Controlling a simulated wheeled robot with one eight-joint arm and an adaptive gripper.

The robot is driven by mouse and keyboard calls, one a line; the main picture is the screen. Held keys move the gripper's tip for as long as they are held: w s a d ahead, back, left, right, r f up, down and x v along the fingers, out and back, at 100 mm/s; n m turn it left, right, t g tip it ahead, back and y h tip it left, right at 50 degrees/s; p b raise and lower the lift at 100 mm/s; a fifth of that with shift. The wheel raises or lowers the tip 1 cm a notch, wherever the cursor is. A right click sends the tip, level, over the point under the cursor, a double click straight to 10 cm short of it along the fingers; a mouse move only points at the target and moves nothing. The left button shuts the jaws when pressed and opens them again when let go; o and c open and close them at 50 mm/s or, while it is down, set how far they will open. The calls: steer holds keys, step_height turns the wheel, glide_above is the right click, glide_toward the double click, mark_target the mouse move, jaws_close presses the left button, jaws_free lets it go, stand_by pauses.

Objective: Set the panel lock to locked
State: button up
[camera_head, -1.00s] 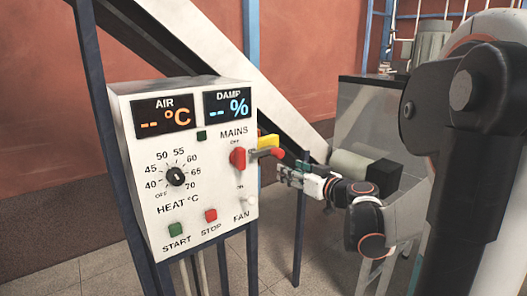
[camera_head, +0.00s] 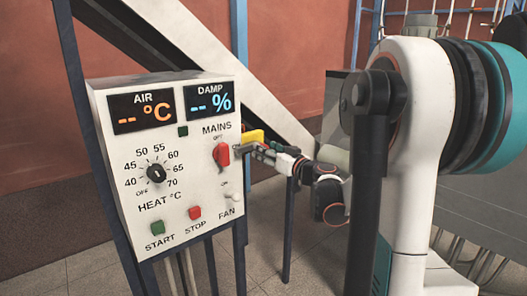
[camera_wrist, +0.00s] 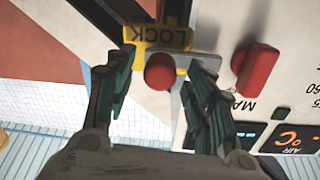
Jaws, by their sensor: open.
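The panel lock sits on the side of the white control panel (camera_head: 185,222). Its yellow plate (camera_head: 252,136) shows in the head view, and in the wrist view the plate (camera_wrist: 158,36) reads LOCK upside down. A grey lever (camera_wrist: 206,62) with a round red knob (camera_wrist: 159,71) lies in front of the plate in the wrist view. My gripper (camera_head: 262,151) is at the lock and covers most of the lever in the head view. In the wrist view my gripper (camera_wrist: 168,66) is open, with its fingers on either side of the red knob. I cannot tell whether they touch it.
The red MAINS knob (camera_head: 221,155) is close beside the lock; it also shows in the wrist view (camera_wrist: 256,70). The HEAT dial (camera_head: 156,173) and the START (camera_head: 158,228) and STOP (camera_head: 195,213) buttons are on the panel's front.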

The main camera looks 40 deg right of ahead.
mark_target(249, 148)
steer(key=shift+w, duration=1.15)
jaws_close()
steer(key=shift+a, duration=1.7)
steer(key=shift+s, duration=0.1)
steer(key=shift+c, duration=1)
jaws_free()
steer(key=shift+o, duration=1)
steer(key=shift+a, duration=0.15)
